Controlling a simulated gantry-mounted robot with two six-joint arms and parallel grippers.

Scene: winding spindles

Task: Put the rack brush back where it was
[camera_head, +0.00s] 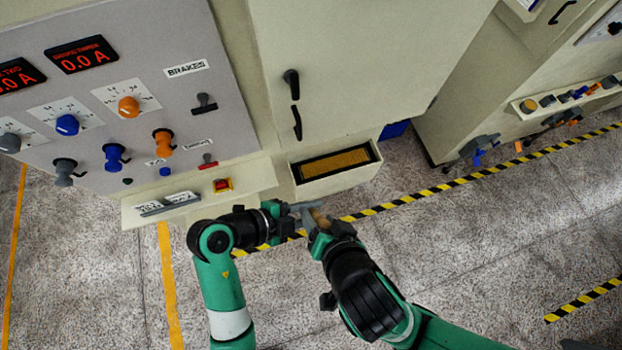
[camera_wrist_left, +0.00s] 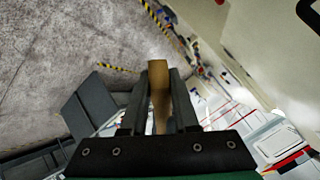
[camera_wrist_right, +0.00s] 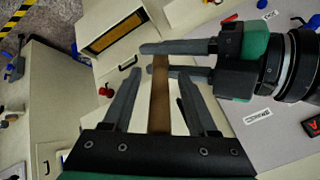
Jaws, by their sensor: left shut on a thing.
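The rack brush shows as a plain tan-brown wooden bar (camera_head: 319,216) between my two grippers, in front of the cabinet. My left gripper (camera_head: 303,207) is shut on it; in the left wrist view the bar (camera_wrist_left: 158,92) sits between the fingers. My right gripper (camera_head: 318,232) is around the bar's other end. In the right wrist view the bar (camera_wrist_right: 160,100) runs between its spread fingers, with gaps on both sides. I cannot make out bristles; part of the brush is hidden by the grippers.
A black-rimmed tray with a brown-yellow inside (camera_head: 296,174) is on the cabinet front just beyond the grippers. A control panel (camera_head: 190,30) with knobs and levers is at the left. A ledge with a red button (camera_head: 222,185) is close to my left arm.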

